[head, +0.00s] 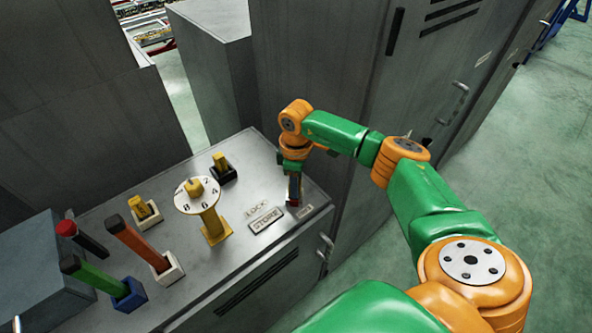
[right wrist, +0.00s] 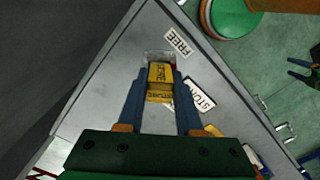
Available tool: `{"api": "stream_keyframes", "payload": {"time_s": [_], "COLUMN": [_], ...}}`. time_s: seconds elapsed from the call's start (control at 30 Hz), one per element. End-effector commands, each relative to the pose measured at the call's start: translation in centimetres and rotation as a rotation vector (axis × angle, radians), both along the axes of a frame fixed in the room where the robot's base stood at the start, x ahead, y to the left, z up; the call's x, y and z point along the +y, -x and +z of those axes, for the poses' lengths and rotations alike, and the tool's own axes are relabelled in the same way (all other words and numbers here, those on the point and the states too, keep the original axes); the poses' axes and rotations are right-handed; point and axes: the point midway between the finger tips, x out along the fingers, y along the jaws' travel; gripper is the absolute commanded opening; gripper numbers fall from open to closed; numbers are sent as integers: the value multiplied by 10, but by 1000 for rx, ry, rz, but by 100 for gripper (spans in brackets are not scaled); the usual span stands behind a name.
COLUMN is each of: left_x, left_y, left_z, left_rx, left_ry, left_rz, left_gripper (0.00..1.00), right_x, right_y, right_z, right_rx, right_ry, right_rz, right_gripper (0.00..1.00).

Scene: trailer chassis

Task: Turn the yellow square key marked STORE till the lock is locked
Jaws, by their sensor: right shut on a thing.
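The yellow square key (right wrist: 159,83) has dark lettering and stands at a small grey lock (right wrist: 158,57) on the console top. My right gripper (right wrist: 160,82) is shut on this key, with one blue finger on each side. In the head view my right gripper (head: 294,188) points down at the right end of the console and hides most of the key and lock. A bit of red shows just below the fingers. A STORE plate (head: 266,220) lies beside the lock, with LOCK lettering by it. A FREE plate (right wrist: 177,41) lies on the lock's other side. My left gripper does not show.
On the console (head: 238,150) stand a yellow post with a numbered dial (head: 203,195), two other yellow keys in holders (head: 222,168) (head: 145,209), and orange (head: 138,240) and green (head: 92,275) handles. A tall grey cabinet (head: 330,60) rises close behind my right gripper.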

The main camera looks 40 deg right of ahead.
Motion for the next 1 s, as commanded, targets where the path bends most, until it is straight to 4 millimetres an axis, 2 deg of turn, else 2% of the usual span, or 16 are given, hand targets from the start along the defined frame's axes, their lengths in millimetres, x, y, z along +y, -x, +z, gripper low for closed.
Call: {"api": "stream_keyframes", "payload": {"time_s": [0.17,0.2,0.3,0.57,0.67,1.0], "left_x": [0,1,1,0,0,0], "left_y": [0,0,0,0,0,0], "left_z": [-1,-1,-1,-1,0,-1], "left_rx": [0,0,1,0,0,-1], "left_ry": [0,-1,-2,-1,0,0], "left_rz": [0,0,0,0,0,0], "left_gripper": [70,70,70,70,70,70], "right_x": [-1,-1,-1,0,0,-1], "right_y": [0,0,0,0,-1,-1], "right_z": [0,0,0,0,9,97], "right_rx": [-1,-1,-1,-1,-2,-5], "right_ry": [1,1,1,0,-1,0], "right_rz": [-2,-2,-1,0,0,0], "right_gripper": [0,45,69,69,69,69]}}
